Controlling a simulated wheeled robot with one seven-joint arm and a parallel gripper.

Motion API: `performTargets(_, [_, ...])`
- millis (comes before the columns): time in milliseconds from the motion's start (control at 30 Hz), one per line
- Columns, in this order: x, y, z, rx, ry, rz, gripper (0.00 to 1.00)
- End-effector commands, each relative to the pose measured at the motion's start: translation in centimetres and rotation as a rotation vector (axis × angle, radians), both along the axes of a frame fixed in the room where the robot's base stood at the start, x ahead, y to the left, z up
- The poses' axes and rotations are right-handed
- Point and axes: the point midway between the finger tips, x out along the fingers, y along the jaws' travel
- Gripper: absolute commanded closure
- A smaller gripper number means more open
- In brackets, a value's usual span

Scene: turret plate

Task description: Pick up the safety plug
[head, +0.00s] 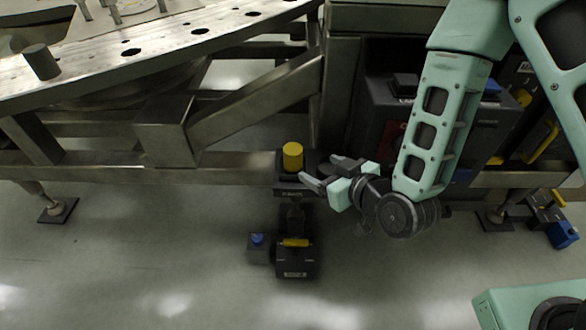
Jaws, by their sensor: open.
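A yellow cylinder (292,156), which looks like the safety plug, stands upright on a small dark box (290,186) fixed near the frame's lower beam. My gripper (319,171) is just right of it, with its two fingers pointing left toward it. The fingers are apart and the yellow cylinder is not between them. A gap shows between the cylinder and the fingers in the head view. The right part of the dark box is partly hidden by a finger.
A black box with a yellow handle (295,260) and a small box with a blue button (258,249) are below. A steel beam (90,174) and diagonal brace (255,103) lie left. A dark cabinet (385,100) stands behind my arm.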

Motion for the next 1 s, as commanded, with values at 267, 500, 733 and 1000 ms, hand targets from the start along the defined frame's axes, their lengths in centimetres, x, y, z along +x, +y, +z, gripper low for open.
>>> performTargets(267, [1.3, 0.8, -1.1, 0.002, -0.006, -0.001, 0.30])
performTargets(500, [2.0, 1.4, -1.5, 0.002, -0.005, 0.000, 0.30])
performTargets(733, [4.8, 3.4, -2.6, 0.001, 0.000, 0.000, 0.30])
performTargets(1000, [6.3, 4.4, -3.3, 0.001, -0.002, 0.000, 0.30])
